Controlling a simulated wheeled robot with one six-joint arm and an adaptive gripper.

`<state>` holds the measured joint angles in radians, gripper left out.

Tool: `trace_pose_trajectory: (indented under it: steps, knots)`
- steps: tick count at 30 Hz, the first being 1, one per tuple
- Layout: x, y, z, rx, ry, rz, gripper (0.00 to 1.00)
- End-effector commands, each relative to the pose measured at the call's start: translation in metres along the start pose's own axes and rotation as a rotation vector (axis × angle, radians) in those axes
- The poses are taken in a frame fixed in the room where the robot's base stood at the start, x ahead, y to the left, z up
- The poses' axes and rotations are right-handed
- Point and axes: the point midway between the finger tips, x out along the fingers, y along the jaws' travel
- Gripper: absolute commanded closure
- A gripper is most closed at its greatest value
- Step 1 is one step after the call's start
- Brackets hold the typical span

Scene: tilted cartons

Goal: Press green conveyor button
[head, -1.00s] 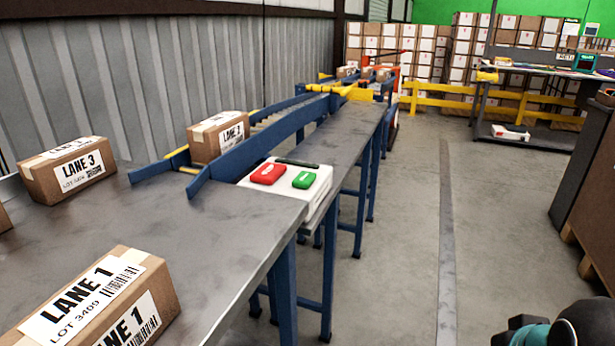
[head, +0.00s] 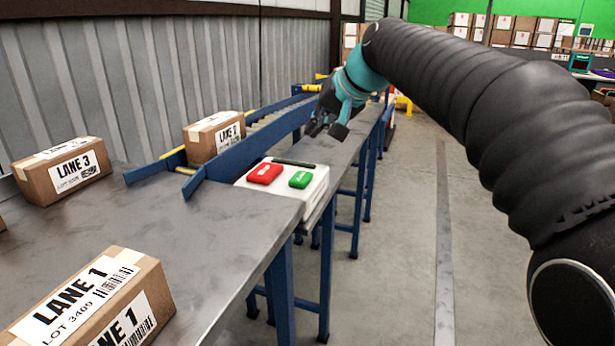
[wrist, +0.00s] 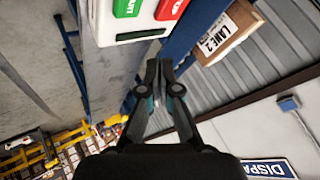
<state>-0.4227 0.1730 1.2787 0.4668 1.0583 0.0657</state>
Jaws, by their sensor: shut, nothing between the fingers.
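The green button (head: 300,180) sits on a white control box (head: 313,191) at the table's right edge, to the right of a red button (head: 265,174). In the wrist view the green button (wrist: 126,7) and red button (wrist: 171,8) show upside down at the top, partly cut off. My gripper (head: 325,130) is above the table just beyond the box in the head view, apart from both buttons. In the wrist view its fingers (wrist: 158,64) are together, pointing towards the box, with nothing between them.
A Lane 2 carton (head: 214,137) stands at the conveyor behind a blue guide rail (head: 240,155). A Lane 3 carton (head: 62,170) and a Lane 1 carton (head: 92,303) rest on the grey table (head: 190,245). The floor (head: 400,270) to the right is clear.

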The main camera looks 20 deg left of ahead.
Motion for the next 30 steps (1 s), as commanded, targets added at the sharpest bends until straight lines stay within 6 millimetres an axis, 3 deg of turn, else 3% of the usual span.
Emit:
trace_pose_trajectory:
  steps: [3, 8, 20, 30]
  knots:
    - [0.013, -0.016, -0.009, -0.006, -0.005, -0.032, 1.00]
    - [0.017, -0.022, -0.012, -0.009, -0.007, -0.045, 1.00]
    - [0.019, -0.020, -0.010, -0.009, -0.007, -0.043, 1.00]
    - [0.042, -0.004, 0.006, -0.008, -0.007, -0.043, 1.00]
